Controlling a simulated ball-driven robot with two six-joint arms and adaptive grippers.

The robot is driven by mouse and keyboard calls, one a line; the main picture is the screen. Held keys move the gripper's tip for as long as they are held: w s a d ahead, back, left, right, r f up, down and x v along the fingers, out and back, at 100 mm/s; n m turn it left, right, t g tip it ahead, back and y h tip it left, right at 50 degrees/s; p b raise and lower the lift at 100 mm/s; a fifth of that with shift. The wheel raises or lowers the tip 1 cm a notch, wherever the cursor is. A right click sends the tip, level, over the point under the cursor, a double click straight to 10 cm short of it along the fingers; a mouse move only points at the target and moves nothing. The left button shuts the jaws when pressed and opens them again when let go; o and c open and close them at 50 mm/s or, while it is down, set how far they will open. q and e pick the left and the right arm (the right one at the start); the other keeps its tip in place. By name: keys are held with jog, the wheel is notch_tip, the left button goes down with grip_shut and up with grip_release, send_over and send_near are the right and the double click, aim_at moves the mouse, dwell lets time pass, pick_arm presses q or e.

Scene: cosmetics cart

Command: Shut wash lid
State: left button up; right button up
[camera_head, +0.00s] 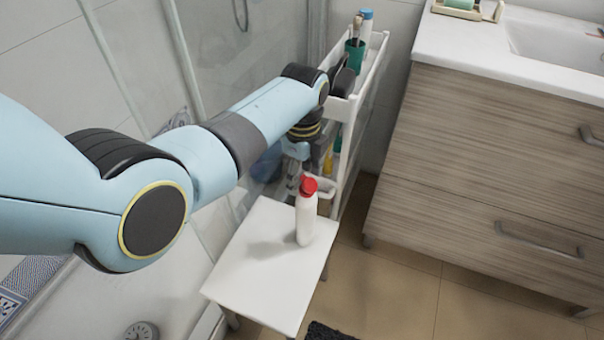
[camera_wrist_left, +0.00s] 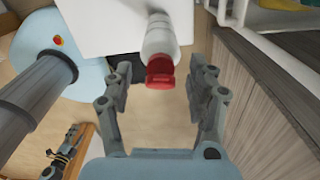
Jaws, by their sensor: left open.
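The wash bottle (camera_head: 305,222) is white and stands upright on a small white stool. Its red lid (camera_head: 309,186) is on top; in the left wrist view the lid (camera_wrist_left: 160,72) shows a flap that looks flipped up, though the detail is small. My left gripper (camera_head: 292,181) is just behind and left of the bottle top in the head view, partly hidden by my wrist. In the left wrist view my left gripper (camera_wrist_left: 164,82) is open, with the lid between and just ahead of its fingers, apart from both.
The white stool top (camera_head: 255,275) is otherwise clear. A narrow white cart (camera_head: 372,72) with bottles and brushes stands behind it. A wooden vanity (camera_head: 470,150) stands to the right, and a glass screen (camera_head: 235,50) at the left. Tiled floor is free between stool and vanity.

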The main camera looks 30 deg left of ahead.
pick_arm(q)
grip_shut()
jog(key=shift+a+f+h, duration=0.2)
jog(key=shift+a+h, duration=0.2)
jog(key=shift+h, duration=0.4)
jog(key=h, duration=0.1)
jog(key=f+h+b, duration=0.1)
jog(key=shift+a+h, duration=0.25)
jog(key=shift+h, duration=0.05)
jog(key=shift+w, duration=0.1)
grip_release()
jog(key=shift+r, duration=0.1)
jog(key=v, duration=1.2)
jog(key=shift+w, duration=0.2)
